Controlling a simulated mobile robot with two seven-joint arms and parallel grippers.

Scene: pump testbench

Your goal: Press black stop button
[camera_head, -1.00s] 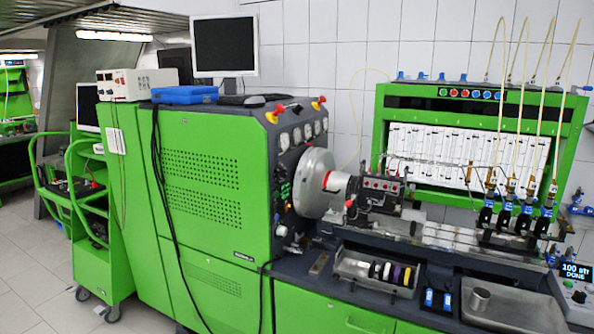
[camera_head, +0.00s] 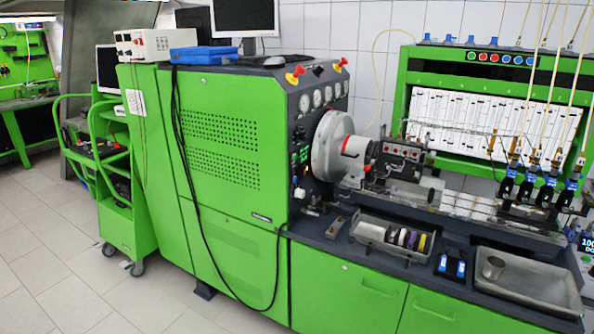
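The green pump testbench (camera_head: 225,200) fills the middle of the view. I cannot clearly make out a black stop button. A row of small coloured buttons (camera_head: 502,58), with red, blue and green ones, sits on the top panel of the green frame at the back right. A small display box (camera_head: 587,262) is cut off at the right edge; its screen text is only partly visible. Dark controls sit on the bench's front panel beside the gauges (camera_head: 316,97), too small to tell apart. Neither of my grippers is in view.
Red and yellow knobs (camera_head: 294,75) stand on top of the bench. A green trolley (camera_head: 95,175) stands left. Tiled floor (camera_head: 50,270) is free at front left.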

